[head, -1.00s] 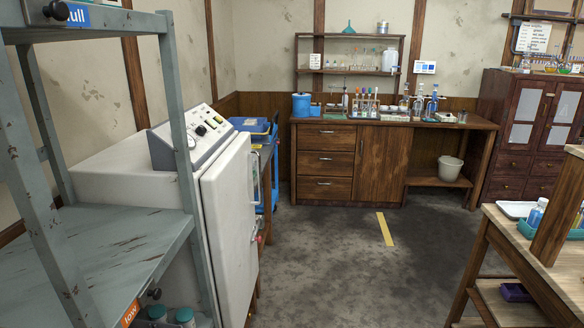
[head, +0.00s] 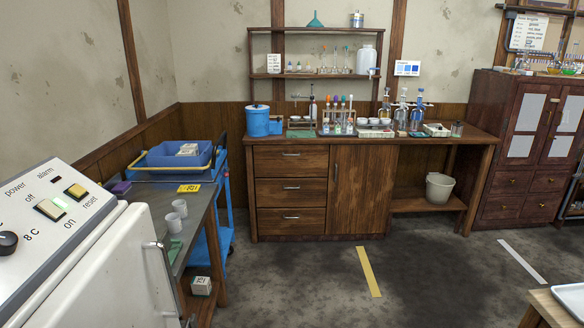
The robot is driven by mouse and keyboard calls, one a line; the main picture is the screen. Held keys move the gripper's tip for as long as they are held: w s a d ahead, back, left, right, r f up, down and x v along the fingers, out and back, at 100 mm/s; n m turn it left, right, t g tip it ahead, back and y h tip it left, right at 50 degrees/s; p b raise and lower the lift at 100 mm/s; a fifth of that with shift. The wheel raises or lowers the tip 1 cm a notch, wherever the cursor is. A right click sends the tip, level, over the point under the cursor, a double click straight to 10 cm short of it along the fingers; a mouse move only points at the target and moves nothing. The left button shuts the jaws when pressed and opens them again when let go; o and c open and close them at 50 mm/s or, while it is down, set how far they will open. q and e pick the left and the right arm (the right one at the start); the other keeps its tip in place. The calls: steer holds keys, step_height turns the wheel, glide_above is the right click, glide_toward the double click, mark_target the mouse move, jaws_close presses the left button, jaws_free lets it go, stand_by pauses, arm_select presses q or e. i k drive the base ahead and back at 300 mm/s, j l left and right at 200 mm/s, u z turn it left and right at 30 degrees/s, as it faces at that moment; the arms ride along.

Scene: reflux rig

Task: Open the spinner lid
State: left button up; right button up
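No part is clearly marked as the spinner in the head view. A blue round drum with a lid (head: 257,122) stands at the left end of the wooden bench (head: 372,230); its lid looks shut, and I cannot tell if this is the spinner. A small blue box (head: 276,127) is beside it. Neither of my grippers shows in the view.
A white cabinet with a control panel (head: 52,208) is close at the left.

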mark_target(257, 106)
steer(key=i, duration=1.1)
steer(key=i+l+u, duration=0.15)
steer(key=i, duration=0.95)
